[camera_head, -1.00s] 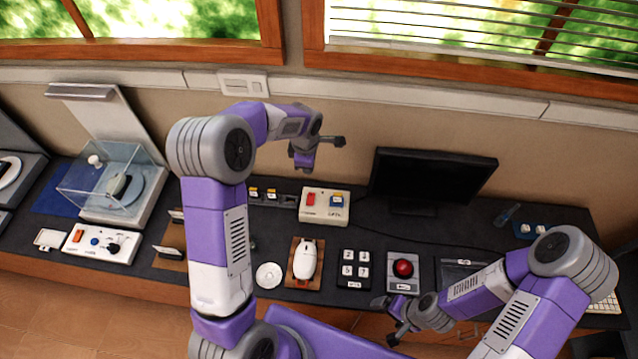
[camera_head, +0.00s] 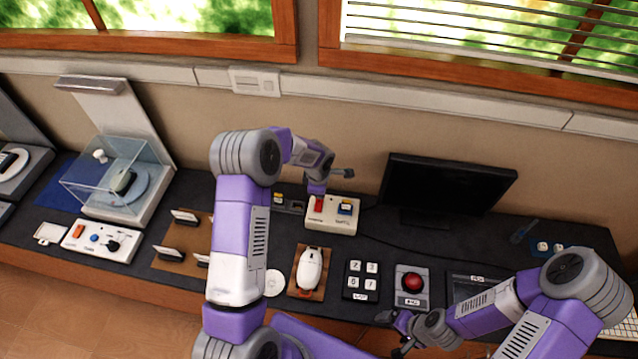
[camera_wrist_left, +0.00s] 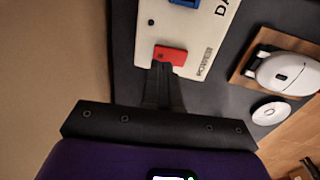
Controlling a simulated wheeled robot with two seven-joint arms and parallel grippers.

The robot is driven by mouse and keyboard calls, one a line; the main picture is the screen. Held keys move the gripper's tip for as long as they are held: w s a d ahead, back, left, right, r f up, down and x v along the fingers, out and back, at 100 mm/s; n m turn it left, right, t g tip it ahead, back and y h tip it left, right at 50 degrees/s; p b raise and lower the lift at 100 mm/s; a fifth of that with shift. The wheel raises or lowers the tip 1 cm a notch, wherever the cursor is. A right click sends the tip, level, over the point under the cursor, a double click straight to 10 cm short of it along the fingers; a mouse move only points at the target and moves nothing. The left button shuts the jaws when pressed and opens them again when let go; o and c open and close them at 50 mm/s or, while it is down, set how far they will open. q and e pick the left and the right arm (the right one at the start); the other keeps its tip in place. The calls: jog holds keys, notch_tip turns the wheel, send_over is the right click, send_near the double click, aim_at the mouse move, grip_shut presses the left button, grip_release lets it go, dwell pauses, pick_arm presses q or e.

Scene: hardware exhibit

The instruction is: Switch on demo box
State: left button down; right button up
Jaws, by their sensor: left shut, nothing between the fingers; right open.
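The demo box (camera_head: 342,223) is a cream box at the back of the counter, with a red switch (camera_head: 319,204) at its left and a blue switch (camera_head: 345,207) at its right. In the left wrist view the red switch (camera_wrist_left: 170,55) sits beside the word POWER. My left gripper (camera_head: 316,190) is shut and empty, just above the red switch; in the left wrist view its fingertips (camera_wrist_left: 164,68) overlap the switch's edge. I cannot tell whether they touch. My right gripper (camera_head: 395,335) is open and empty near the counter's front edge.
A white mouse (camera_head: 310,268) on a wooden board, a number keypad (camera_head: 362,281) and a red button box (camera_head: 412,284) stand in front. A monitor (camera_head: 446,188) stands to the right. A clear case (camera_head: 122,178) and a white switch panel (camera_head: 102,241) are at the left.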

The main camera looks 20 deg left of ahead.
aim_at(320, 201)
pick_arm(q)
jog(key=shift+w+a+f, duration=0.1)
jog(key=shift+w+f, duration=0.05)
jog(key=shift+f, duration=0.75)
jog(key=shift+w+f, duration=0.15)
jog(key=shift+f, duration=0.7)
